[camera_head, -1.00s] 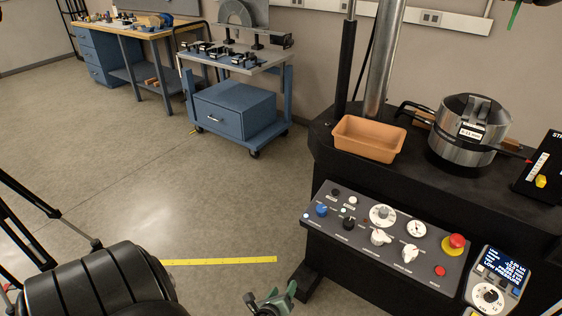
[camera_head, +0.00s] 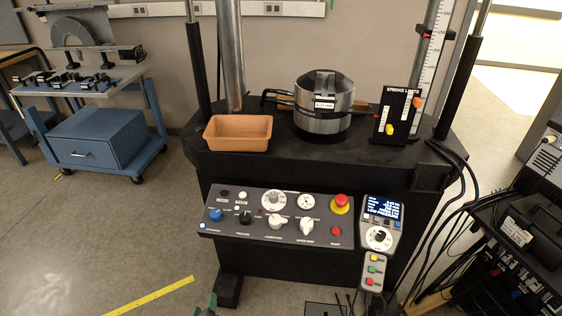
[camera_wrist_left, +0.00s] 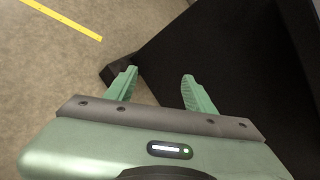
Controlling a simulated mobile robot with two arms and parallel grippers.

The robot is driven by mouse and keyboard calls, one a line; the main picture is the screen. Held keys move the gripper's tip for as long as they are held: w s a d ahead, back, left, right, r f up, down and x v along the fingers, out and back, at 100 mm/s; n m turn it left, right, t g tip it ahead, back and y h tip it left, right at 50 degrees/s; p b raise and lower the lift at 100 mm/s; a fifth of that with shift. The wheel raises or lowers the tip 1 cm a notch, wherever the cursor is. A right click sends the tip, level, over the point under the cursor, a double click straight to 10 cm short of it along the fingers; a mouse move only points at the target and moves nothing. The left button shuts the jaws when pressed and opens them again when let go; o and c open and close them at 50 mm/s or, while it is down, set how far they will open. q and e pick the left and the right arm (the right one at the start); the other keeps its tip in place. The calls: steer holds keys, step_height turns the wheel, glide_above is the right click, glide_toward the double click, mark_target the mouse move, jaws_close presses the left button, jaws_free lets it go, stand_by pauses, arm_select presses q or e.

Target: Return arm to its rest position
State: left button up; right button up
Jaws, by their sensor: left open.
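My left gripper (camera_wrist_left: 158,88) shows in the left wrist view with its two green fingers apart and nothing between them. It is above the floor beside the black base of the test machine. In the head view only a small green tip of the left gripper (camera_head: 207,307) shows at the bottom edge, below the control panel and apart from it. The rest of my left arm is out of the head view. My right gripper is not in view.
The machine's control panel (camera_head: 262,238) and handheld pendant (camera_head: 381,222) face me. An orange tray (camera_head: 238,133) and a metal cylinder (camera_head: 324,103) stand on the black machine table. A blue cart (camera_head: 95,137) is at left, dark equipment (camera_head: 510,245) at right. Floor at lower left is clear.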

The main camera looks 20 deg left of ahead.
arm_select(q)
steer(key=s+d+f+n+g+h, duration=0.1)
steer(key=s+d+f+n+g, duration=0.3)
steer(key=s+f, duration=0.45)
steer(key=s+d+f+n+g+h, duration=0.2)
steer(key=s+f+n, duration=0.5)
steer(key=s, duration=0.3)
steer(key=s+d+f+n+g+h, duration=0.1)
steer(key=s+d+f+n, duration=0.1)
steer(key=s+n, duration=0.3)
steer(key=s+d+f+n+g+h, duration=0.1)
steer(key=s+d+f+n+g, duration=0.1)
steer(key=s, duration=0.8)
steer(key=d+f+n, duration=0.1)
steer(key=d+n, duration=0.1)
steer(key=d, duration=0.1)
steer(key=shift+s+f+n+g, duration=0.15)
steer(key=shift+n+g, duration=0.15)
steer(key=shift+n, duration=0.1)
